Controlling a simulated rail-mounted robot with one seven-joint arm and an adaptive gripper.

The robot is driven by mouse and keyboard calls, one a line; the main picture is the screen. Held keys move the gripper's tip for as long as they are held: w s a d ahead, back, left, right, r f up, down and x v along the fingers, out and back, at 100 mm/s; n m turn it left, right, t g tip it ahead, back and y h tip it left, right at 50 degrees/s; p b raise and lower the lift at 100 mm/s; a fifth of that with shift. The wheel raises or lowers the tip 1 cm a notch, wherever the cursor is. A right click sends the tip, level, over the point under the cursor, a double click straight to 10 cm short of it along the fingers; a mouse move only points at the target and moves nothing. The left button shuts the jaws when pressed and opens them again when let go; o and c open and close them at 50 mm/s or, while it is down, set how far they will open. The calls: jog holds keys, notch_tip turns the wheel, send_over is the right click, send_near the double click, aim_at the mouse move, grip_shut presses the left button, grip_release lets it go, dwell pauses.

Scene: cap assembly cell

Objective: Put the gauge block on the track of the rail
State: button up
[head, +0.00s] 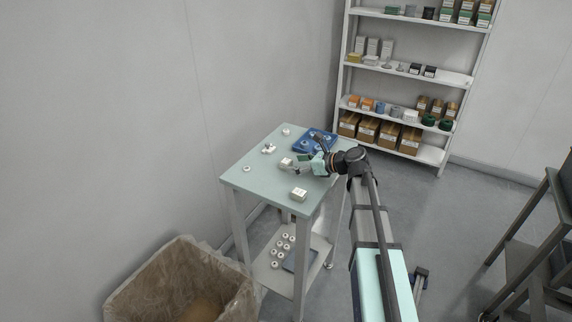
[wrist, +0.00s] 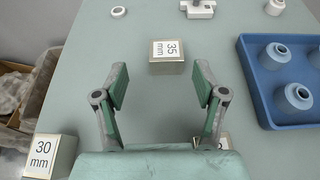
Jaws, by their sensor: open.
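A gauge block marked 35 mm (wrist: 166,58) stands on the table, straight ahead of my gripper (wrist: 160,80) in the wrist view. The fingers are spread, with nothing held; the block appears between or just beyond the tips, and I cannot tell the height gap. In the head view this block (head: 286,161) is just left of my gripper (head: 302,168). A block marked 30 mm (wrist: 42,156) is at the lower left of the wrist view. A third block (wrist: 224,142) is mostly hidden behind my gripper. A white stepped part (wrist: 200,8), possibly the rail, is cut off at the top.
A white ring (wrist: 118,12) and a cap (wrist: 275,7) lie farther off. The table (head: 240,180) has bare room at its left; a lined bin (head: 180,275) stands below.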

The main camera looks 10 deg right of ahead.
aim_at(288, 161)
jog(key=x, duration=0.4)
jog(key=shift+w+r+p, duration=0.2)
jog(key=shift+w+p, duration=0.2)
jog(key=shift+w, duration=0.1)
jog(key=shift+w+a+f, duration=0.2)
jog(key=shift+a, duration=0.15)
jog(key=shift+c, duration=0.4)
grip_shut()
